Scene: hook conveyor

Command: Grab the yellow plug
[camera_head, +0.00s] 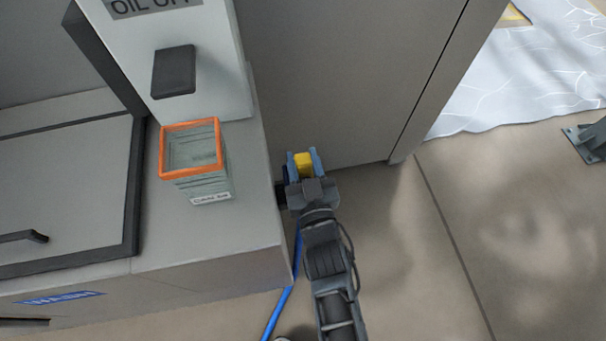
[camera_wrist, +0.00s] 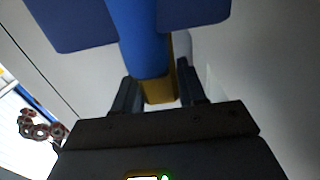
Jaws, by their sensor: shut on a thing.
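The yellow plug (camera_head: 303,168) shows between the two fingers of my gripper (camera_head: 303,157), beside the right side of the grey cabinet. My gripper is shut on the plug. In the wrist view the yellow plug (camera_wrist: 158,92) sits between the fingertips, with a thick blue cylindrical part (camera_wrist: 138,40) running up from it. Blue pieces at the top of the wrist view hide part of what lies beyond. The far end of the plug is hidden, so I cannot tell whether it is seated in anything.
A blue hose (camera_head: 277,316) runs down beside the grey cabinet (camera_head: 205,243). An orange-rimmed clear bin (camera_head: 198,184) stands on the cabinet, in front of a white "OIL OFF" panel (camera_head: 215,60). A large grey panel (camera_head: 340,70) stands behind the plug.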

